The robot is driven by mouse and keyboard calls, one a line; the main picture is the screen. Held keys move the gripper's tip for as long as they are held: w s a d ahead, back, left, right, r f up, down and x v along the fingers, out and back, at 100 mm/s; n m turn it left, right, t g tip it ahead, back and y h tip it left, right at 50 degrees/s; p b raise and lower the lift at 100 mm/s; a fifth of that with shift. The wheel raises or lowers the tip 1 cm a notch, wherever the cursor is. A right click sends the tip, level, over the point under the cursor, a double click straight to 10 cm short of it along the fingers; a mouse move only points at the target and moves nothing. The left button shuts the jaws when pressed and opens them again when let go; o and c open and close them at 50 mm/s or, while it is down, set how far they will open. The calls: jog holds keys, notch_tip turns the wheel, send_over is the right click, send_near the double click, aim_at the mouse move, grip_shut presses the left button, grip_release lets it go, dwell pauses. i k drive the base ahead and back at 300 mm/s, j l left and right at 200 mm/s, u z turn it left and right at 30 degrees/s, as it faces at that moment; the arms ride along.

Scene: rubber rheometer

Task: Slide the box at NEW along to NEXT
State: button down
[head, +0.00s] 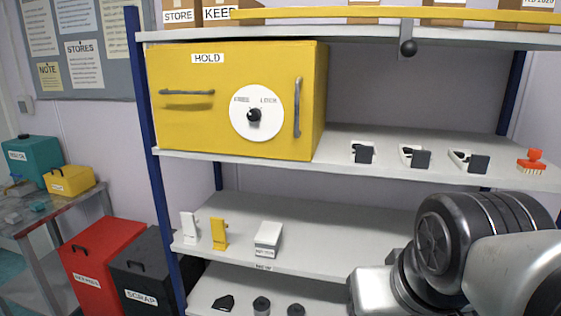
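A small pale box (269,234) with a white top, a grey front and a small printed label stands on the middle shelf (340,222). A small tag on that shelf's front edge (264,268) sits just below it; its print is too small to read surely, perhaps NEW. I cannot find a NEXT tag; my arm covers the right part of this shelf. My arm's grey and black links fill the lower right, to the right of the box and apart from it in the picture. My gripper's fingers are not in view.
A white stand (190,228) and a yellow stand (219,233) are left of the box. The shelf right of it looks bare up to my arm. Above are a yellow HOLD cabinet (230,70) and several small holders. Dark parts (262,306) lie on the shelf below.

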aim_at(268, 240)
jog(key=i+j+u, duration=0.65)
jog(key=j, duration=0.2)
